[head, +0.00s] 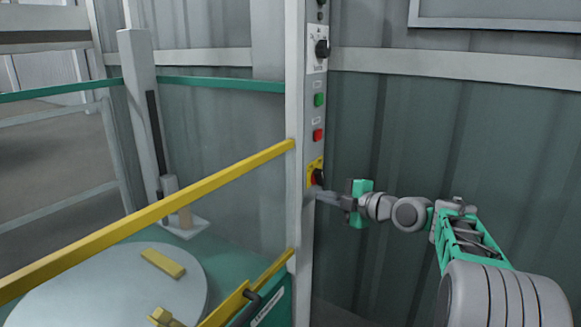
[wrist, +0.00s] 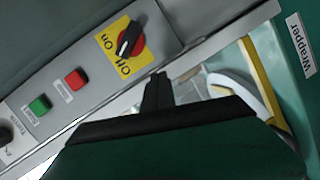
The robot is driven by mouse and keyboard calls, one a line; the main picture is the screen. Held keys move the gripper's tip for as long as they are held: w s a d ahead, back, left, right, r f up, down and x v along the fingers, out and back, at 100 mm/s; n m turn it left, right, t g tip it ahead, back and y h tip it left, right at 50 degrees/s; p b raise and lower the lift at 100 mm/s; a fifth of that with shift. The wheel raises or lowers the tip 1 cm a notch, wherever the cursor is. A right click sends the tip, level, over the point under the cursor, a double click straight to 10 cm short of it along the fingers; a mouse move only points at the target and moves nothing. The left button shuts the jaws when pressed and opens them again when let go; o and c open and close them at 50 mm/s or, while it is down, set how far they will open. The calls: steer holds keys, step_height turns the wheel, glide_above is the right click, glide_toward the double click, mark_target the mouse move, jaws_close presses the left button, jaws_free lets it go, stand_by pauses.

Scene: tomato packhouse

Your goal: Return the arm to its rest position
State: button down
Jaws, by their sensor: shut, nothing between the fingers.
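My gripper (head: 322,195) is shut and empty at the end of my arm, which reaches in from the right in the head view. Its fingertips are just below a rotary switch (head: 317,177) on the control post (head: 299,230). In the wrist view the closed fingers (wrist: 158,78) point at the lower edge of the panel. The switch there (wrist: 131,41) has a black handle on a red disc and a yellow plate marked On and Off. The fingertips look apart from the handle. I cannot tell which mark the handle points to.
Green (head: 319,99) and red (head: 318,135) buttons and a black selector knob (head: 322,49) sit higher on the post. A yellow rail (head: 150,214) and a round grey turntable (head: 110,290) are to the left. A corrugated wall (head: 480,130) stands behind my arm.

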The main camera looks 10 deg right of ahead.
steer(key=s+a+r+m+g+h+p, duration=0.2)
steer(key=s+a+r+m+p, duration=0.15)
steer(key=s+m+p, duration=0.2)
steer(key=s+a+r+m+g+h+p, duration=0.2)
steer(key=s+a+r+m+h+p, duration=0.15)
steer(key=s+p, duration=0.3)
steer(key=s+d+m+g+h+p, duration=0.1)
steer(key=s+m+g+p, duration=0.1)
steer(key=s+m+p, duration=0.4)
steer(key=s+d+r+m+g+h+p, duration=0.1)
steer(key=s+m+p, duration=0.5)
steer(key=s, duration=0.9)
steer(key=shift+s+d+r+m+g+h, duration=0.15)
steer(key=shift+s+d+m+g+h, duration=0.15)
steer(key=shift+d+g+h, duration=0.6)
steer(key=c, duration=2.1)
jaws_free()
steer(key=shift+w+a, duration=0.1)
steer(key=shift+a, duration=0.15)
